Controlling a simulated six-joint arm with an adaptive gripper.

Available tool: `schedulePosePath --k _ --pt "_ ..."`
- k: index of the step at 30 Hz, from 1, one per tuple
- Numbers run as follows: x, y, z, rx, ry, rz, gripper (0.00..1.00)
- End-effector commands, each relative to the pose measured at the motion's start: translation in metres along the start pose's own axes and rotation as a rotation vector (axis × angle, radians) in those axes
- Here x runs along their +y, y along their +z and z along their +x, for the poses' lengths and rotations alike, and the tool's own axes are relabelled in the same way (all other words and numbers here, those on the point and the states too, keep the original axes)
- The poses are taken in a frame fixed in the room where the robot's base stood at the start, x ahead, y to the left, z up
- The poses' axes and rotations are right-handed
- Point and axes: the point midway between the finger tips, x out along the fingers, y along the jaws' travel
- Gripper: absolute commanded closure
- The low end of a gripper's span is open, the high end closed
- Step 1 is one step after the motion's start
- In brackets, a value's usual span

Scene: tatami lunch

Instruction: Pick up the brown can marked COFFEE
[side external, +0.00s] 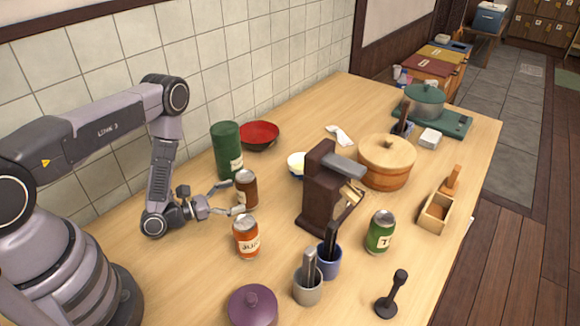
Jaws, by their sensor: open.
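The brown can (248,192) stands upright on the wooden table in the side external view, left of the middle. It has a dark brown body, a metal top and a pale label low on its side. The writing on the label is too small to read. My gripper (233,198) is open beside the can, on its left. One finger reaches toward the can's upper left side and the other lies lower, at its front left. I cannot tell whether either finger touches the can.
An orange can (246,240) stands just in front of the brown can. A tall green canister (227,150) and a red bowl (259,134) are behind it. A dark brown machine (318,190) stands to the right, with a green can (380,232) farther right. A purple lidded pot (252,307) is at the front.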

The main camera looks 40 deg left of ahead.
Motion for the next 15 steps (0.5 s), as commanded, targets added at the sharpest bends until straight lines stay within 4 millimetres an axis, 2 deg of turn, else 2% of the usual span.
schedulePosePath --k 3,6,14,15 --pt "-0.001 0.001 0.019 -0.003 -0.004 0.002 0.13" --pt "0.000 0.001 0.028 -0.002 -0.002 0.001 0.13" --pt "0.000 0.000 0.030 0.000 -0.001 -0.001 0.13" --pt "0.000 0.000 0.030 0.000 -0.001 -0.001 0.18"
